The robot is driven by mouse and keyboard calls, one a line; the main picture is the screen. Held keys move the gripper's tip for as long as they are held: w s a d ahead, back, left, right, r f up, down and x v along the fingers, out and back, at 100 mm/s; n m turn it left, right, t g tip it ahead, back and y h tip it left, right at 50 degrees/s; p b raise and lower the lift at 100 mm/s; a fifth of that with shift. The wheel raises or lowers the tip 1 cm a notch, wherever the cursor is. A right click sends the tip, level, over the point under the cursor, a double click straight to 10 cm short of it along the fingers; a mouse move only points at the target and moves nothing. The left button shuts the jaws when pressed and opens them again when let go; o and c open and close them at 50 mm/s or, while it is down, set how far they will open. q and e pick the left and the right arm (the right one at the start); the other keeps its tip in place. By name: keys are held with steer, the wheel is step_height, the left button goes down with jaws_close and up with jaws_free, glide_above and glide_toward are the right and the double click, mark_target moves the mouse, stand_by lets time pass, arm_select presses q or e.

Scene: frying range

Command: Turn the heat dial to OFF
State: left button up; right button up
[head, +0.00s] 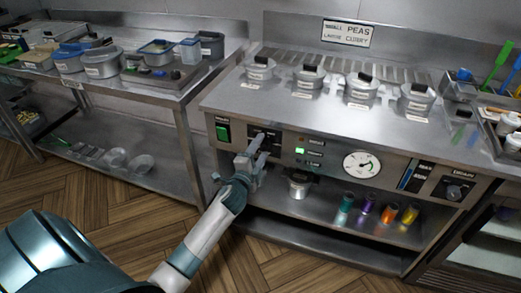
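My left gripper (252,154) reaches up to the front panel of the steel range (330,160), at a dark control plate (264,134) left of the indicator lights. The fingers cover most of that plate, so I cannot make out the heat dial, its pointer or its setting. I cannot tell whether the fingers touch it or whether they are open or shut. A green light (299,151) is lit to the right of the gripper. A round white gauge (362,164) with a needle is farther right. My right gripper is not in view.
A green switch (223,131) is left of the gripper, and a dark knob (454,191) sits at the panel's right end. Lidded pots (309,76) stand on the range top. A small pot (299,185) and colored bottles (388,213) stand on the shelf below.

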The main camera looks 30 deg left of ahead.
arm_select(q)
steer(key=b+v, duration=0.1)
steer(key=v, duration=1.6)
steer(key=shift+s+b, duration=0.2)
steer(key=shift+b, duration=0.15)
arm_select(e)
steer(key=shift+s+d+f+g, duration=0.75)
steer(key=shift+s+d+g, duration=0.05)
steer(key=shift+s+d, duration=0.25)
arm_select(q)
steer(key=shift+r, duration=0.1)
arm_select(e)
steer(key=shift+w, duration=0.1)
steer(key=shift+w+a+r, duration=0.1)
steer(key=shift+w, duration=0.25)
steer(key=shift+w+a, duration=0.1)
